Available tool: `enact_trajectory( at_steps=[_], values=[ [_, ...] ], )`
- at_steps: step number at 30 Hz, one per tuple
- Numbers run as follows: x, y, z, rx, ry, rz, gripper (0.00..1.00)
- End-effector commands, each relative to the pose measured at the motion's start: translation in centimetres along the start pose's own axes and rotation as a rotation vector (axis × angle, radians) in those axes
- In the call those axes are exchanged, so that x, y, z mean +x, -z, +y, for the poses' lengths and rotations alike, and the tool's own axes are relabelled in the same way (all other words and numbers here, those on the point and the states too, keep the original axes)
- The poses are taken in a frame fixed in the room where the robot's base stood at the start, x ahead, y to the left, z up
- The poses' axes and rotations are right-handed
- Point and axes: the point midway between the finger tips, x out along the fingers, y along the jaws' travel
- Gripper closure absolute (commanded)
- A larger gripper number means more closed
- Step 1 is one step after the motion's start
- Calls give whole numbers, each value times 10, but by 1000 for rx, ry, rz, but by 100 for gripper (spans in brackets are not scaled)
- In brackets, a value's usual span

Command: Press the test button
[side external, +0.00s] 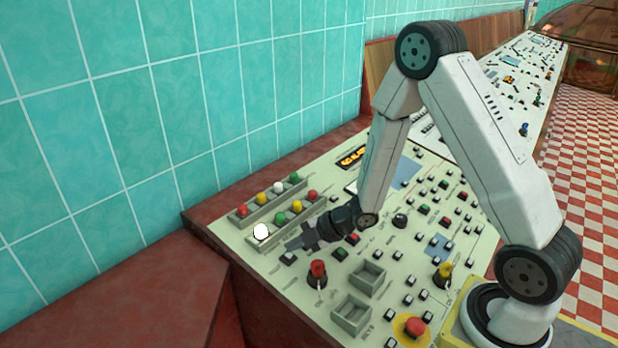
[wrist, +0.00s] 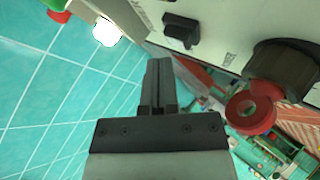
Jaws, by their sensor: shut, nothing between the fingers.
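My gripper (side external: 293,244) is low over the left part of the sloping control panel (side external: 325,218), with its fingers together and empty. In the wrist view, the closed fingers (wrist: 160,64) point towards the panel face. No label reading "test" is legible, so I cannot tell which button is the test button. A small black button (side external: 287,258) is just below the fingertips in the side view; a black control (wrist: 180,32) shows ahead of the fingers in the wrist view. A bright white lamp or button (side external: 261,231) lies left of the fingers, also in the wrist view (wrist: 105,32). Contact cannot be told.
A red-topped black knob (side external: 317,270) stands close to my gripper. Two raised strips hold coloured buttons or lamps (side external: 281,217). Open grey boxes (side external: 351,314), a red mushroom button (side external: 415,326) and a yellow-topped knob (side external: 445,270) stand nearer my base. A teal tiled wall (side external: 110,130) borders the panel.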

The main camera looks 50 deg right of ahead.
Motion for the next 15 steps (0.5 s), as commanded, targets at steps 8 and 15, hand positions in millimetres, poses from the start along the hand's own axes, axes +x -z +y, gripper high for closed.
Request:
enact_trajectory(
  at_steps=[8, 15],
  values=[
    [4, -3, -3, 1, 0, 0, 100],
    [6, -4, -4, 0, 0, 0, 100]
  ],
)
